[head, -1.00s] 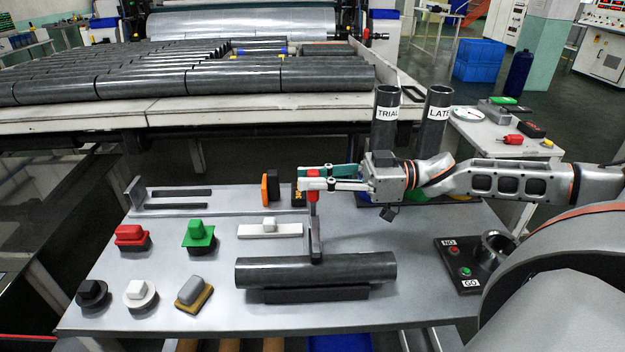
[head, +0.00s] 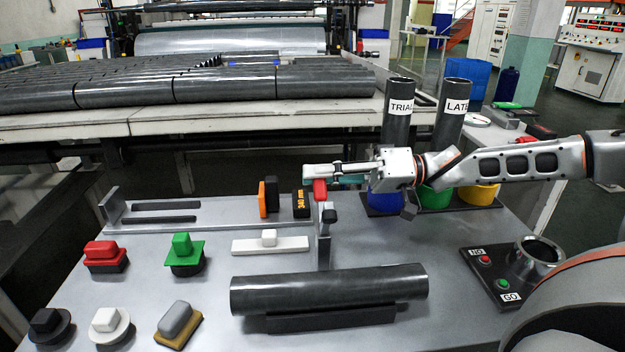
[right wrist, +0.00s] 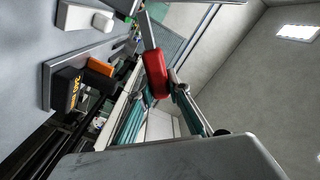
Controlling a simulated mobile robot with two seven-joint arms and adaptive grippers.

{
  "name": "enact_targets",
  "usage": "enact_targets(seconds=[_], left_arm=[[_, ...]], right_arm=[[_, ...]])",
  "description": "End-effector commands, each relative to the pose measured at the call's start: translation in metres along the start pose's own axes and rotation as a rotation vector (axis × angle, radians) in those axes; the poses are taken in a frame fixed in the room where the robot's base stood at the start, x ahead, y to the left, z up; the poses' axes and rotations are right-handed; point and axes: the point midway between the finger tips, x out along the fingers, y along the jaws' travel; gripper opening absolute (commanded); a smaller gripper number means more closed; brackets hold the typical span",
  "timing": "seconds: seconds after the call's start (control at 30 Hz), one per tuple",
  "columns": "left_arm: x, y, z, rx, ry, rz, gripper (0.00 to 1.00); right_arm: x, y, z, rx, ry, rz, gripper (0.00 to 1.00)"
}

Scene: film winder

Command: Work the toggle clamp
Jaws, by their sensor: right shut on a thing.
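The toggle clamp stands behind the dark tube (head: 328,289), with a grey upright post (head: 324,252), a black tip (head: 329,215) and a red handle (head: 320,190) at its top. My right gripper (head: 318,180) comes in from the right and is shut on the red handle. The right wrist view shows the red handle (right wrist: 156,75) between teal-padded fingers. The grey lever runs from the handle towards the top of that view. The tube lies on a dark cradle (head: 330,319). My left gripper is not in view.
An orange block (head: 268,197) and a black block marked 340 mm (head: 301,204) stand left of the clamp. A white bar with a knob (head: 270,244) lies nearby. Blue, green and yellow cups and two labelled tubes (head: 397,115) stand behind my arm. A NO/GO box (head: 496,272) is at right.

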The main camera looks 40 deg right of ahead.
Motion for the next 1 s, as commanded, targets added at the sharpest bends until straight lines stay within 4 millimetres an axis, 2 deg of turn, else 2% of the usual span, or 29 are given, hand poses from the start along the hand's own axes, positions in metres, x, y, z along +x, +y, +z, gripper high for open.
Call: enact_targets(seconds=[0.03, 0.3, 0.93, 0.97, 1.0], left_arm=[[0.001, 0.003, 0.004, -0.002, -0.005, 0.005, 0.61], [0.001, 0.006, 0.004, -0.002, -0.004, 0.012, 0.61], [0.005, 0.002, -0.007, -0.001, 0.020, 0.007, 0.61], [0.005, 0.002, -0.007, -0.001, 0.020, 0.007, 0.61], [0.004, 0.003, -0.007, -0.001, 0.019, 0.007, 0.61]], right_arm=[[0.000, 0.009, 0.004, 0.034, -0.005, 0.006, 0.00], [0.000, 0.017, 0.003, 0.159, -0.003, 0.004, 0.00], [0.000, 0.018, 0.002, 0.211, 0.000, 0.001, 0.00], [0.000, 0.019, 0.002, 0.211, 0.000, 0.001, 0.19], [0.000, 0.019, 0.002, 0.211, 0.000, 0.001, 0.30]])
